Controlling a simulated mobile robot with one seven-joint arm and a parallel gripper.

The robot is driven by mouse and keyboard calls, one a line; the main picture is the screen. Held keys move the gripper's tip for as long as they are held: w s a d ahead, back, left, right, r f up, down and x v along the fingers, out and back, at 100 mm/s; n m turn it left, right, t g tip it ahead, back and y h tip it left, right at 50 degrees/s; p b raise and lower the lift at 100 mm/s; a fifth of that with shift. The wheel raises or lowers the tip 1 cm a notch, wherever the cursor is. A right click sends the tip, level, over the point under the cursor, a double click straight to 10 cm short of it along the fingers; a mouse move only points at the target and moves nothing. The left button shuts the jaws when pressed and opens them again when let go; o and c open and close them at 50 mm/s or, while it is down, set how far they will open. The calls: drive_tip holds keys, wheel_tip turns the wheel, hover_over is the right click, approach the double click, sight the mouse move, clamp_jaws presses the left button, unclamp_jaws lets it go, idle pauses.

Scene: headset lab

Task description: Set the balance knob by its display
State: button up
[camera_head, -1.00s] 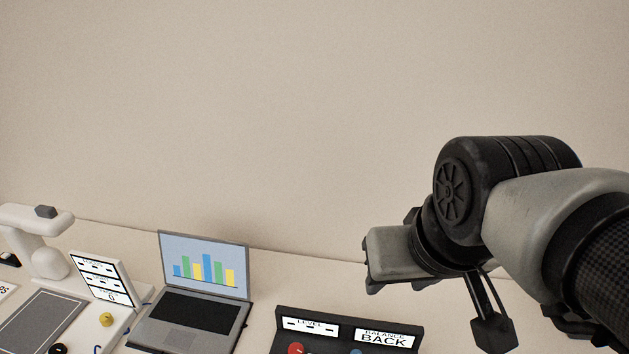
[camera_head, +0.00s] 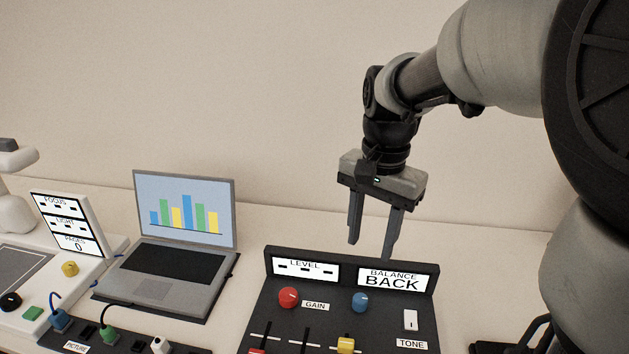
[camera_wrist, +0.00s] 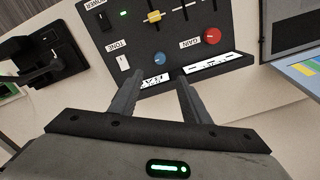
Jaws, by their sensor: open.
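The black console (camera_head: 385,312) stands at the front middle. Its BALANCE display (camera_head: 394,279) reads BACK. The blue knob (camera_head: 360,302) sits just below that display; it also shows in the wrist view (camera_wrist: 159,58). My gripper (camera_head: 370,251) points down, open and empty, above the back edge of the console near the displays. In the wrist view its two fingers (camera_wrist: 158,80) stand apart, with part of the display and the blue knob seen between and beyond them. The fingers are not on the knob.
On the console are a red GAIN knob (camera_head: 288,298), a LEVEL display (camera_head: 305,269), a white switch (camera_head: 411,320) and sliders, one with a yellow cap (camera_head: 346,345). A laptop (camera_head: 178,258) stands to the left.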

sight(361, 298)
drive_tip(key=f+b, duration=0.2)
drive_tip(key=f, duration=0.6)
drive_tip(key=f+b, duration=0.3)
drive_tip(key=f, duration=0.5)
drive_tip(key=shift+w+a, duration=0.15)
drive_tip(key=shift+a, duration=0.05)
drive_tip(key=c, duration=1)
drive_tip(key=shift+r+n+p, duration=0.1)
drive_tip(key=shift+n+p, duration=0.4)
drive_tip(key=shift+p, duration=0.05)
drive_tip(key=shift+c, duration=0.2)
drive_tip(key=shift+n+p, duration=0.4)
drive_tip(key=shift+n, duration=0.6)
drive_tip(key=o, duration=1)
drive_tip(key=shift+o, duration=0.2)
